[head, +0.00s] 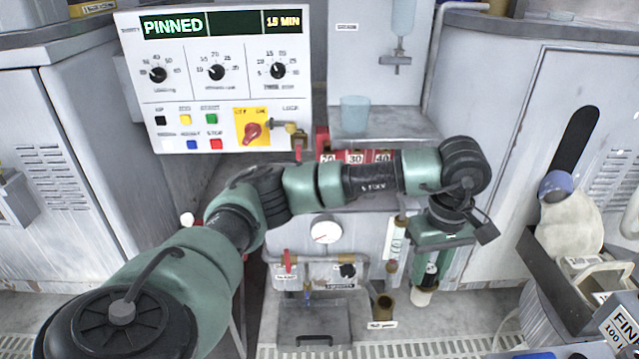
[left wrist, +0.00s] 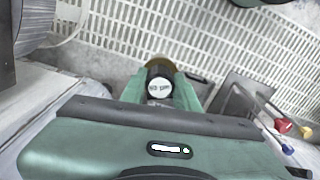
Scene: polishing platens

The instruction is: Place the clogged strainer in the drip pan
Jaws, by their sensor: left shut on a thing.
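My left gripper (head: 427,270) points down at the lower centre right, with its green fingers shut on a small dark cylinder with a cream lower end (head: 422,297), which appears to be the strainer. In the left wrist view the fingers (left wrist: 160,92) grip it from both sides, and its round white labelled end (left wrist: 159,87) faces the camera. Whether it is clogged does not show. A grey tray with a dark handle (head: 312,322), seemingly the drip pan, lies left of the gripper below the valves. The held piece is apart from it. My right gripper is out of view.
A red-handled valve (head: 287,262) and a gauge (head: 325,230) sit above the tray. A clear tube (head: 395,240) hangs close left of the gripper.

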